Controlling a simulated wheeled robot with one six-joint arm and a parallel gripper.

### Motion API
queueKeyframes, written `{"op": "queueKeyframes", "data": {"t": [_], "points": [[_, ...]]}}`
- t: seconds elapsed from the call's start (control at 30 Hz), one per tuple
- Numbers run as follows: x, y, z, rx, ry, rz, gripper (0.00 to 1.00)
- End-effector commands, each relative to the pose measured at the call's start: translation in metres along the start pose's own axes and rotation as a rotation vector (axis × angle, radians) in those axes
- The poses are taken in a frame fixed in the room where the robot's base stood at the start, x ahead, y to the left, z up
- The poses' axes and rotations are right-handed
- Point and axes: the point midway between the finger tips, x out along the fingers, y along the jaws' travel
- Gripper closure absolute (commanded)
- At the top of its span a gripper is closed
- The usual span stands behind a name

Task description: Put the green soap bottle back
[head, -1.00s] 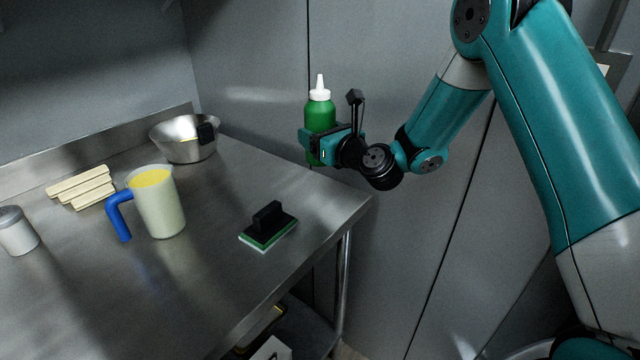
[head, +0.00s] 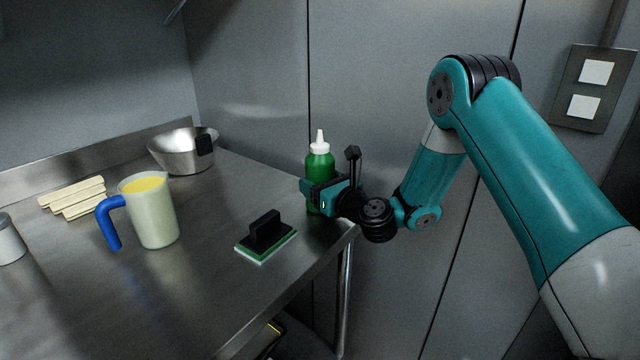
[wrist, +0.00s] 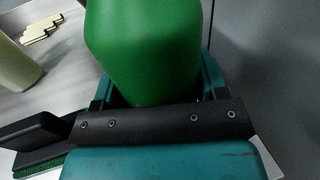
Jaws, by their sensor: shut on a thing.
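The green soap bottle (head: 320,166) has a white nozzle cap and stands upright in my gripper (head: 318,189), at the right end of the steel table. My gripper is shut around the bottle's body. In the wrist view the green bottle (wrist: 148,45) fills the middle between the jaws of my gripper (wrist: 155,95). The bottle's base is partly hidden by the gripper, and I cannot tell whether it touches the tabletop.
The steel table (head: 190,285) holds a black-handled scrubber (head: 265,240) left of the bottle, a jug with a blue handle (head: 152,215), a metal bowl (head: 180,155) and pale sticks (head: 75,198). A wall stands close behind the bottle. The front middle of the table is clear.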

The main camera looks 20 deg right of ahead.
Motion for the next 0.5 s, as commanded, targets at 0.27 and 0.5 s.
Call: {"op": "queueKeyframes", "data": {"t": [0.27,0.5], "points": [[0.0000,0.0000,-0.0015,0.000,0.000,0.000,0.08],[-0.0015,-0.0001,0.0006,0.000,0.001,0.000,0.08]]}}
